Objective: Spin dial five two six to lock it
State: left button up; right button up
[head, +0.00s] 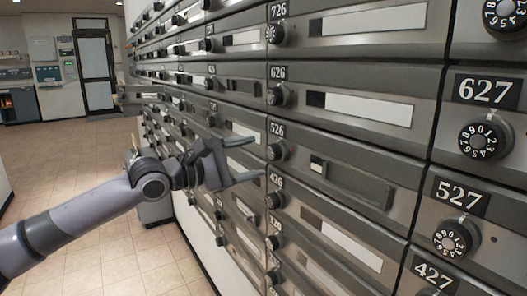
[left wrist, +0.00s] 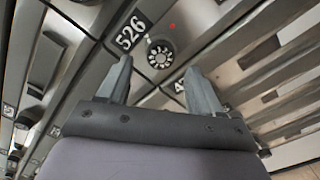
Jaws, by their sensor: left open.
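The dial of box 526 (head: 278,152) is a small round black knob beneath the white number 526 on a grey metal mailbox. Box 526 (head: 345,180) has a small white label patch and a dark raised panel. My left gripper (head: 262,158) is open, its two fingers pointing at the dial from the left, with a gap still between them and it. In the left wrist view the dial (left wrist: 160,55) faces me with white marks around it, above and between the open fingertips, beside a small red spot. My right gripper is not in view.
Dials of neighbouring boxes stand close above and below, such as 626 (head: 279,95) and 426 (head: 277,200). Box 527 (head: 449,240) is at the right. The tiled floor (head: 90,165) at the left is clear, with a dark door (head: 95,68) beyond.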

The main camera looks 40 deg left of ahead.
aim_at(270, 153)
pick_arm(q)
jog(key=shift+p+x, duration=0.35)
jog(key=shift+x, duration=1.6)
jog(key=c, duration=1.1)
jog(key=shift+o, duration=0.2)
jog(key=shift+d+p, duration=0.1)
jog(key=shift+p, duration=0.3)
